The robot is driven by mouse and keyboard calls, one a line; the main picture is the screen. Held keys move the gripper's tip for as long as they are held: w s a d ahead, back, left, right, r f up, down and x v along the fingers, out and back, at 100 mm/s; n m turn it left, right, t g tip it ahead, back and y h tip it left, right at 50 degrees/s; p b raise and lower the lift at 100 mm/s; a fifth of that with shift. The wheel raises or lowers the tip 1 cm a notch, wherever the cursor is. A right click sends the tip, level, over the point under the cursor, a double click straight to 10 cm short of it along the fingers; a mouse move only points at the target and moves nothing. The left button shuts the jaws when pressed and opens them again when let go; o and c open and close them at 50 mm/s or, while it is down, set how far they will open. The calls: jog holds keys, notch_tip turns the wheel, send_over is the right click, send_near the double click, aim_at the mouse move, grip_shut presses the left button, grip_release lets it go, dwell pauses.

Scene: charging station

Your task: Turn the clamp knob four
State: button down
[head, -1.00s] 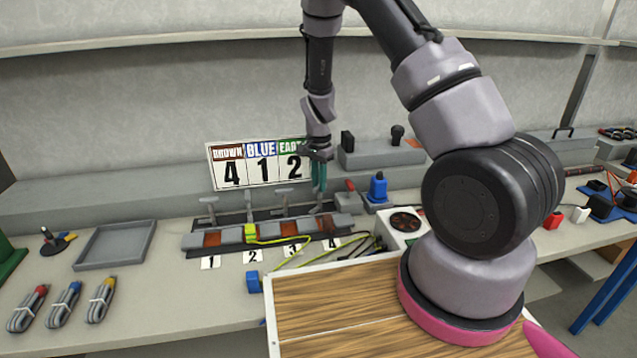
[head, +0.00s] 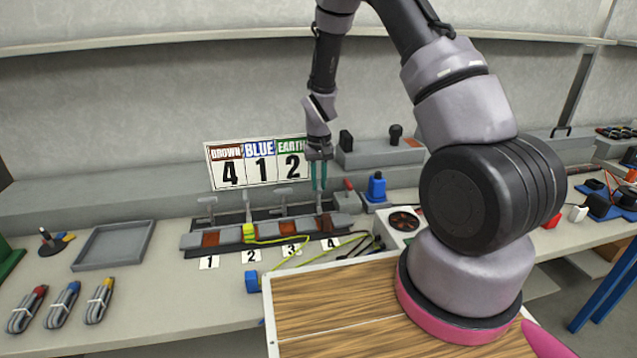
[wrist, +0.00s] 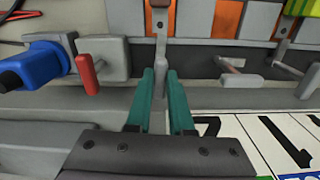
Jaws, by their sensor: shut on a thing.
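Clamp knob four is the rightmost of the row of grey clamp knobs on the terminal block (head: 222,240), above the number 4 label (head: 331,242). In the head view its handle is mostly hidden by my gripper (head: 319,190). My gripper points down with its two teal fingers around that knob and is shut on it. In the wrist view, the knob's grey part (wrist: 160,55) lies between the teal fingers (wrist: 161,75). Knob three (wrist: 240,80) stands free to the right in that view.
A red-handled switch (head: 350,188) and a blue plug (head: 377,186) stand close to the right of my gripper. The sign (head: 258,163) reading brown 4, blue 1, earth 2 is just behind. A yellow-green wire (head: 300,240) runs in front of the block.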

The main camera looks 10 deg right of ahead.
jog(key=shift+n, duration=0.6)
jog(key=c, duration=0.8)
grip_release()
notch_tip(320, 180, up, 11)
